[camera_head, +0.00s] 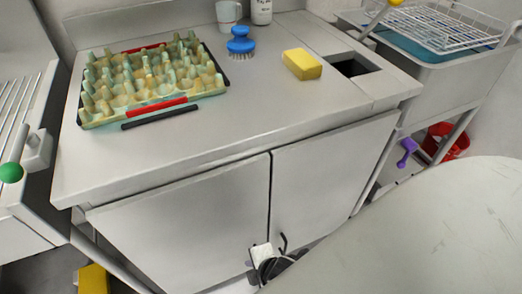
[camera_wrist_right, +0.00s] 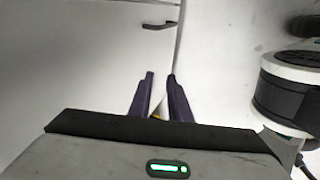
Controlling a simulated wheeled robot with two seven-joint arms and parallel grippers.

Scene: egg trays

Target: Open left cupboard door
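The cupboard under the counter has two pale grey doors that look shut, the left door (camera_head: 180,235) and the right door (camera_head: 325,175), with a dark seam between them. A dark handle (camera_head: 284,243) shows just right of the seam, near the bottom of the head view. My right gripper (camera_head: 262,262) is low in front of the doors by the seam and partly cut off. In the right wrist view its two dark fingers (camera_wrist_right: 160,76) are apart with nothing between them. A black handle (camera_wrist_right: 158,25) lies beyond the fingertips, left of a door seam. My left gripper is out of view.
On the counter (camera_head: 225,125) stand an egg tray (camera_head: 151,108), a blue brush (camera_head: 240,43), a yellow sponge (camera_head: 302,64) and a white mug (camera_head: 228,14). A sink unit (camera_head: 440,75) and a red bucket (camera_head: 455,142) stand to the right. A pale rounded surface (camera_head: 430,230) fills the lower right.

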